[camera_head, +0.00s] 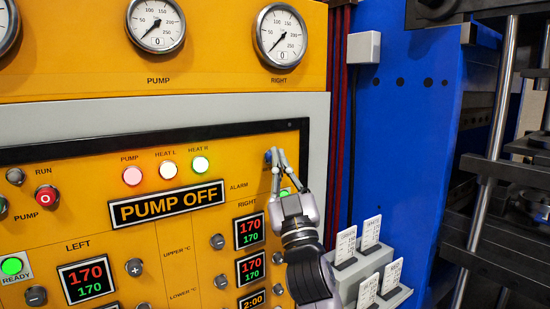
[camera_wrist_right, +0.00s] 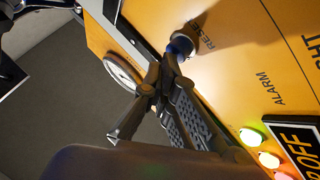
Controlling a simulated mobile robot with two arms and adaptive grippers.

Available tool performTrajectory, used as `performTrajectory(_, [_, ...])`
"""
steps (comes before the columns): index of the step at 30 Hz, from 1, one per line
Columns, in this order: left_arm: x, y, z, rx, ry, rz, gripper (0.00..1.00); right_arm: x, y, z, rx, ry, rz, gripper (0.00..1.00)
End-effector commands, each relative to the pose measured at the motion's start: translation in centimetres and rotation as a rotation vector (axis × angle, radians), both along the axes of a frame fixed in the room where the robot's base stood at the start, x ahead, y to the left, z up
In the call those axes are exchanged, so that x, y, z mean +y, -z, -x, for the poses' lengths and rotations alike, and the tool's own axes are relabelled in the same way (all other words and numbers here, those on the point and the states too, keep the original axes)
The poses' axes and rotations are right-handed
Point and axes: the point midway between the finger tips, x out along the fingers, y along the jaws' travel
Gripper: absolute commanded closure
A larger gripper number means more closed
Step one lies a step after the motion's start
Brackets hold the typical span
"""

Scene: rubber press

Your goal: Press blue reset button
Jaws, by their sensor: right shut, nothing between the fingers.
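The blue reset button (camera_head: 268,157) sits at the upper right of the yellow control panel, above the ALARM label's row. In the right wrist view the blue button (camera_wrist_right: 181,45) shows in a dark ring beside the word RESET. My right gripper (camera_head: 277,155) is shut and empty, its fingertips at the button and partly covering it. In the wrist view the fingertips (camera_wrist_right: 170,52) overlap the button's edge; they look to be touching it or very close, and I cannot tell whether it is pressed in. My left gripper is out of view.
The panel has a PUMP OFF display (camera_head: 167,204), a red pump button (camera_head: 46,196), lit lamps (camera_head: 167,170) and a green light (camera_head: 284,193) near my gripper. Gauges (camera_head: 281,35) hang above. A rack of white cards (camera_head: 368,233) stands at the right.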

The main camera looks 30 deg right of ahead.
Motion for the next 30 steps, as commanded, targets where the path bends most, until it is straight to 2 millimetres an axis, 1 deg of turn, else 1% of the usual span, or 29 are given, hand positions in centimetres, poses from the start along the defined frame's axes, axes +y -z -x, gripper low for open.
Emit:
performTrajectory(6, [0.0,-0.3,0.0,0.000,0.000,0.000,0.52,-0.1,0.0,1.3,-0.002,0.000,0.002,1.00])
performTrajectory(17, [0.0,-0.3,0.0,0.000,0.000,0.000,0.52,-0.1,0.0,1.5,-0.002,0.000,0.002,1.00])
performTrajectory(20, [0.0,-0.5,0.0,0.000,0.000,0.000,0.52,-0.1,0.0,2.2,-0.002,0.000,0.002,1.00])
performTrajectory(30, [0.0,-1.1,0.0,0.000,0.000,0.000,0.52,-0.4,0.0,5.5,-0.001,0.000,0.002,1.00])
